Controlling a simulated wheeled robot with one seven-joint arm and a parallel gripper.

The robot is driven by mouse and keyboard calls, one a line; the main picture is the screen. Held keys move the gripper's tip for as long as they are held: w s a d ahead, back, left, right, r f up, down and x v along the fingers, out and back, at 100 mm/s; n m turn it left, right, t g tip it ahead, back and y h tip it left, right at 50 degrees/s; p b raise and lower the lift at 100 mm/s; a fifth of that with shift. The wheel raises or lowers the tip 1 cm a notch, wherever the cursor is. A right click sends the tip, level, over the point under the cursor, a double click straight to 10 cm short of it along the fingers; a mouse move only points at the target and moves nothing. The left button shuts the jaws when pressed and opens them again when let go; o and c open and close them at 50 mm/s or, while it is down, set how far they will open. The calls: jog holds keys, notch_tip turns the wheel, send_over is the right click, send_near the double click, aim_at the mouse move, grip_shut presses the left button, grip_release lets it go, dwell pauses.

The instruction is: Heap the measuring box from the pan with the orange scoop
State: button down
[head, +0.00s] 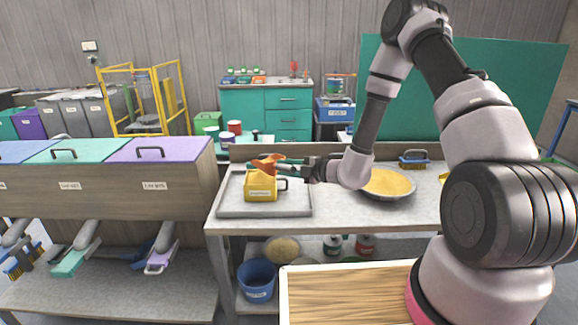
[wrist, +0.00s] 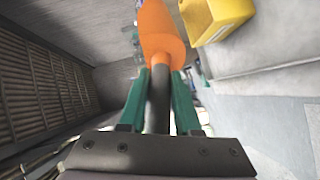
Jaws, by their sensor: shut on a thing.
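My gripper (head: 309,168) is shut on the handle of the orange scoop (head: 268,162), with the green fingers on both sides of the dark handle in the wrist view (wrist: 158,100). The scoop is held over the yellow measuring box (head: 261,188), which stands on a grey tray (head: 228,207) on the bench. The box also shows at the top right of the wrist view (wrist: 225,18). The scoop looks tipped in the head view; whether it holds powder cannot be told. The box's inside is hidden. The pan (head: 388,197) of yellow powder sits to the right, partly behind my arm.
A yellow-and-blue brush (head: 414,160) lies behind the pan on the bench (head: 340,218). Bins with coloured lids (head: 155,150) stand to the left. A wooden-topped surface (head: 345,293) is in front, and a blue bucket (head: 257,279) is below the bench.

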aim_at(281, 158)
jog(key=shift+w+a+r+m+g+h, duration=0.2)
jog(key=shift+w+a+r+g+h, duration=0.1)
jog(key=shift+w+r+g+h, duration=0.3)
jog(key=shift+w+a+r+m+g+h, duration=0.2)
jog(key=shift+w+a+r+g+h, duration=0.15)
jog(key=shift+r, duration=0.35)
jog(key=shift+w+a+r+m+g+h, duration=0.2)
jog(key=shift+w+r+g+h, duration=0.15)
jog(key=shift+r, duration=0.2)
jog(key=shift+w+a+r+m+g+h, duration=0.1)
jog(key=shift+w+a+r+g+h, duration=0.1)
jog(key=shift+w+r+h, duration=0.25)
jog(key=shift+s+d+r+t+y, duration=0.1)
jog(key=shift+s+r+t+y, duration=0.05)
jog(key=shift+r+t+y, duration=0.75)
notch_tip(281, 158, up, 2)
jog(key=shift+r+n+t+y, duration=0.1)
jog(key=shift+n+t+y, duration=0.9)
jog(key=shift+y, duration=0.25)
dwell(0.4)
